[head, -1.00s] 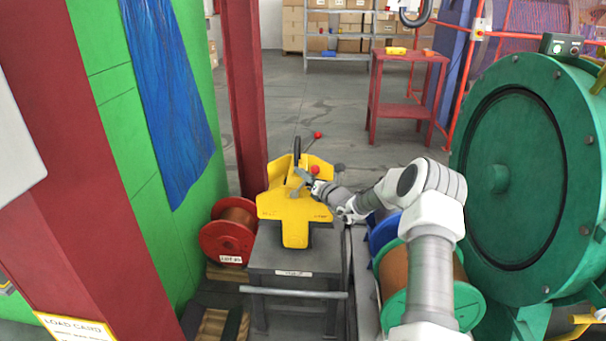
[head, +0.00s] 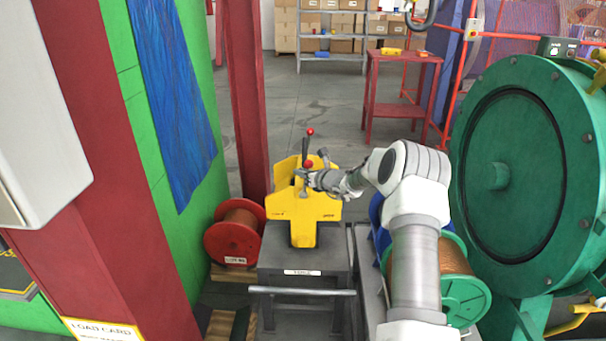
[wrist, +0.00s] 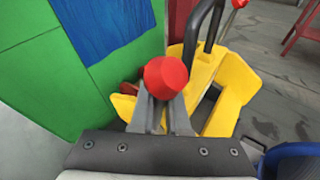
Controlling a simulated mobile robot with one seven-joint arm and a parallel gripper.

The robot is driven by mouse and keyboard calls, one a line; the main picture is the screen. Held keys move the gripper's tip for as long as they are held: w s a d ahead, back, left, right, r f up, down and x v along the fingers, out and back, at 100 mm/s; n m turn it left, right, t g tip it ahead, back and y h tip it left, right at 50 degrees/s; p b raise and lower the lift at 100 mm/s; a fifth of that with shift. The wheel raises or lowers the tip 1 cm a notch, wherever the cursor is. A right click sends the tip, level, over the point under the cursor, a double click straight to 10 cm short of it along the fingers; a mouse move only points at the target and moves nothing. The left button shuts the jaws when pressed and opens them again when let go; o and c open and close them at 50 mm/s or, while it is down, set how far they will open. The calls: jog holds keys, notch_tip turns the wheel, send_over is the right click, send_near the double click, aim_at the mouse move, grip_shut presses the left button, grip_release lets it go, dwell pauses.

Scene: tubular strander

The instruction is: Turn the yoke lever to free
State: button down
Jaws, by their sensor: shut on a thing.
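The yellow yoke (head: 305,208) is a cross-shaped plate on top of a grey stand (head: 303,258). A red ball knob (head: 308,164) on a lever is at its upper part, by my gripper (head: 301,175). In the wrist view the red knob (wrist: 166,77) sits at the fingertips of my gripper (wrist: 163,108), which is shut on the lever. The fingers hide most of the lever's shaft. A dark curved handle (wrist: 211,25) rises from the yoke beside it. A second red knob (head: 310,131) shows above the yoke.
A red spool (head: 235,232) stands left of the stand, beside a red post (head: 247,100). A copper-wound spool with green flanges (head: 462,300) and a large green drum (head: 507,175) are at the right. The floor behind the yoke is clear up to a red table (head: 403,100).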

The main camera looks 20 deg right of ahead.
jog(key=a+n, duration=0.1)
jog(key=a+g+h+b, duration=0.1)
jog(key=w+a+n+g+h+b, duration=0.1)
jog(key=shift+f+n, duration=0.3)
jog(key=shift+f, duration=0.05)
jog(key=shift+w+a+f+n+g+h+p, duration=0.25)
jog(key=shift+a+f+n+g+h, duration=0.15)
jog(key=shift+h, duration=0.25)
jog(key=shift+w+a+f+n+g+h+p, duration=0.15)
jog(key=shift+a+f+n+g+h+p, duration=0.15)
jog(key=shift+n+h, duration=0.3)
jog(key=shift+a+f, duration=0.1)
jog(key=shift+f, duration=0.05)
jog(key=c, duration=0.9)
grip_release()
jog(key=b+v, duration=0.2)
jog(key=v, duration=1.5)
jog(key=shift+s+r+b, duration=0.1)
jog(key=shift+r+b, duration=0.15)
jog(key=shift+b, duration=0.15)
